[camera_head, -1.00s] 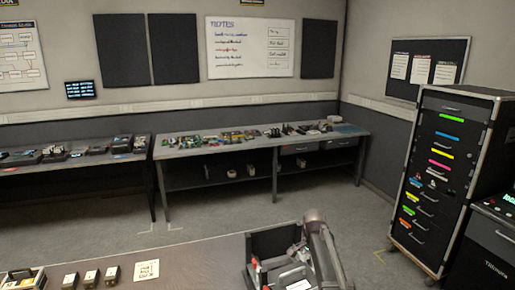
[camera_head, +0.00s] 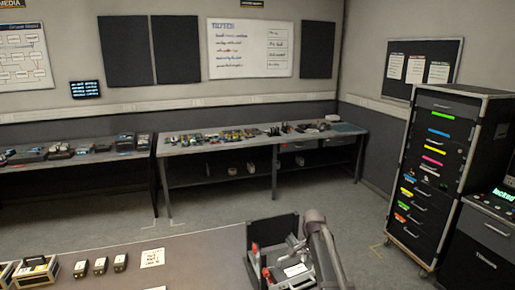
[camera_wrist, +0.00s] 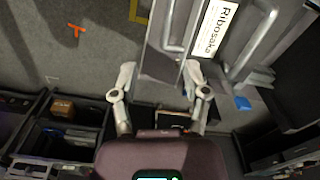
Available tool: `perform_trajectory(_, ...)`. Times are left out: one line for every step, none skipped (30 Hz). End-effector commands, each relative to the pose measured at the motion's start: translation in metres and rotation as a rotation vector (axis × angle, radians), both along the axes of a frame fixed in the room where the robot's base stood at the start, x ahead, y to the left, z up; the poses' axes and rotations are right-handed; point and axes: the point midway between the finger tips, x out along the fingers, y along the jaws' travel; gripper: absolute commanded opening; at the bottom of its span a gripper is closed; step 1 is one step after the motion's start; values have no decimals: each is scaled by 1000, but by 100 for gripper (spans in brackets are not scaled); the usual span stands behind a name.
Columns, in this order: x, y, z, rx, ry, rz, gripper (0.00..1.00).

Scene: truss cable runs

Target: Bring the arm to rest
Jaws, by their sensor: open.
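My arm (camera_head: 322,252) shows at the bottom of the head view, beside an open black case at the near table's right end. In the wrist view my gripper (camera_wrist: 160,78) has its two grey fingers spread wide apart. Nothing is held between them. Below the fingers are a grey floor and a case or panel with a white "Ribosaka" label (camera_wrist: 214,28) and metal handles. In the head view the fingertips are hard to make out against the case.
The near table (camera_head: 200,255) holds small black blocks (camera_head: 101,266), a white card (camera_head: 152,258) and the open case (camera_head: 272,228). A drawer rack (camera_head: 435,175) stands at right. Long benches (camera_head: 262,141) line the back wall. The floor between is clear.

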Motion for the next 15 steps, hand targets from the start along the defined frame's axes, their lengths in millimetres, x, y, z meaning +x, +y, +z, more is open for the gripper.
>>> perform_trajectory(0, 0, 0, 0, 0, 0, 60)
perform_trajectory(0, 0, 0, 0, 0, 0, 60)
perform_trajectory(0, 0, 0, 0, 0, 0, 60)
perform_trajectory(0, 0, 0, 0, 0, 0, 60)
perform_trajectory(0, 0, 0, 0, 0, 0, 60)
perform_trajectory(-1, 0, -1, 0, 0, 3, 60)
perform_trajectory(-5, 0, -3, 0, 0, 13, 60)
perform_trajectory(-7, 0, -4, 0, 0, 23, 60)
perform_trajectory(-10, 1, -6, 0, 0, 34, 60)
perform_trajectory(-12, 1, -7, 0, 0, 42, 60)
perform_trajectory(-13, 1, -7, 0, 0, 51, 60)
perform_trajectory(-16, 1, -9, 0, 0, 62, 60)
perform_trajectory(-19, 1, -10, 0, 0, 74, 60)
perform_trajectory(-22, 2, -12, 0, 0, 86, 60)
perform_trajectory(-25, 2, -13, 0, 0, 100, 60)
